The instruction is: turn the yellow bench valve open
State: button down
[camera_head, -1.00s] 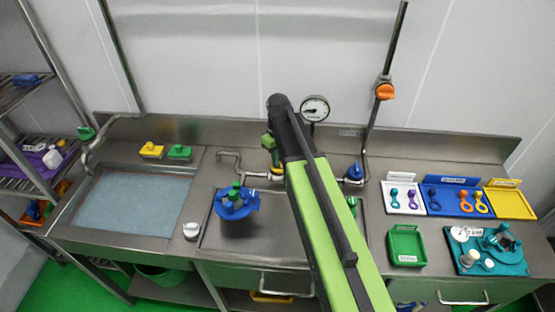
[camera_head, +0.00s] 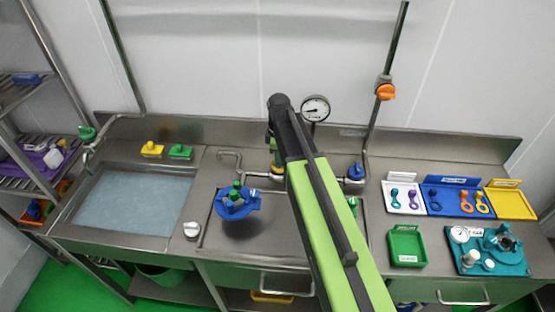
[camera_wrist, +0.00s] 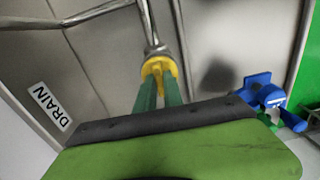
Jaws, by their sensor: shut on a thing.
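The yellow bench valve (camera_head: 277,172) sits on the pipe at the back of the bench, left of my arm's end in the head view, and is partly hidden there. In the wrist view its yellow handle (camera_wrist: 160,66) is at the upper middle, on a metal pipe. My gripper (camera_wrist: 159,80) has its two green fingers on either side of the handle and is shut on it. The fingertips partly cover the handle, so its exact angle is hard to tell.
A blue fitting with a green top (camera_head: 237,202) stands left of my arm over the sink. A blue valve (camera_head: 355,171) is right of it on the pipe. A pressure gauge (camera_head: 315,108) rises behind. A DRAIN label (camera_wrist: 49,107) shows in the wrist view.

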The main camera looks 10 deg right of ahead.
jog(key=shift+d, duration=0.1)
dwell(0.4)
jog(key=c, duration=1.5)
grip_release()
jog(key=shift+o, duration=0.2)
notch_tip(320, 180, up, 17)
jog(key=p, duration=1.7)
jog(key=shift+r, duration=0.2)
